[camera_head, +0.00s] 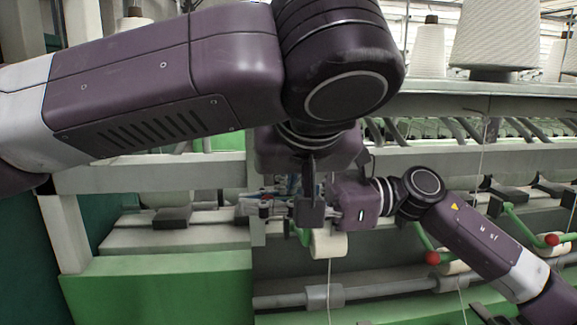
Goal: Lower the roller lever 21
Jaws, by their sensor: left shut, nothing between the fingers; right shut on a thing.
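A green roller lever (303,236) shows only in part behind my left gripper, next to a small white roll (328,243). Its knob is hidden, and I see no number on it. My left gripper (310,222) hangs down in front of the machine, shut and empty. My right gripper (265,208) reaches in from the right, pointing left behind the left one. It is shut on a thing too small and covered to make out. Two other green levers with red knobs, one at the middle right (432,257) and one at the far right (551,240), stand apart from both grippers.
My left arm covers much of the upper left and centre. A grey rail (170,238) and green panel (160,290) are at the left. A long grey shaft (385,287) runs low across the machine. Large white spools (497,35) stand on the upper shelf.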

